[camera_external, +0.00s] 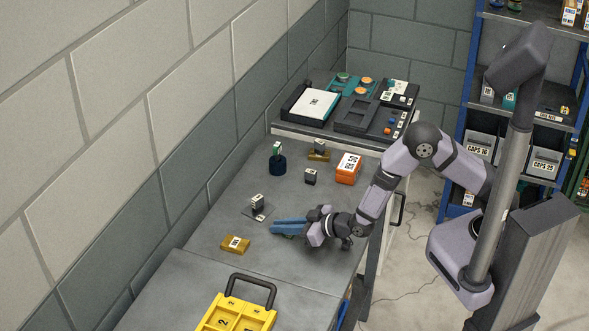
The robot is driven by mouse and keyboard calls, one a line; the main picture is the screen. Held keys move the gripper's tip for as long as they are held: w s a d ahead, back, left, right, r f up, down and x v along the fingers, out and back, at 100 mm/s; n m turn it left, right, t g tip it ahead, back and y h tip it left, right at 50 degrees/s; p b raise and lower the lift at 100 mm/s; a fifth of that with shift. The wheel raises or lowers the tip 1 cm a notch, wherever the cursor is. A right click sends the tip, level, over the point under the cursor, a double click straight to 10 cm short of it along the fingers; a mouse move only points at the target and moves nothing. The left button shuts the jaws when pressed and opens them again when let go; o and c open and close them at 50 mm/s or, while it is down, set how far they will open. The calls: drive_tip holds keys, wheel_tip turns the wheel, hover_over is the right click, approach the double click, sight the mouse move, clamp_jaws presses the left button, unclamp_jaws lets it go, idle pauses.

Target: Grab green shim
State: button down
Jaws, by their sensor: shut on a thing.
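My gripper (274,227) is low over the grey bench top, its long blue fingers pointing left. It is shut on the green shim (288,236), of which only a thin dark green edge shows along the lower finger. The fingers hide most of the shim. I cannot tell whether it still touches the bench.
A brass block (235,243) and a small black-and-white labelled block (257,202) lie left of my gripper. A dark blue round holder (277,163), a dark block (311,176) and an orange box (348,168) stand behind. A yellow case (238,314) is in front.

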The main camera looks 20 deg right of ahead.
drive_tip(key=shift+r, duration=0.15)
drive_tip(key=shift+r+b, duration=0.5)
drive_tip(key=shift+r, duration=4.45)
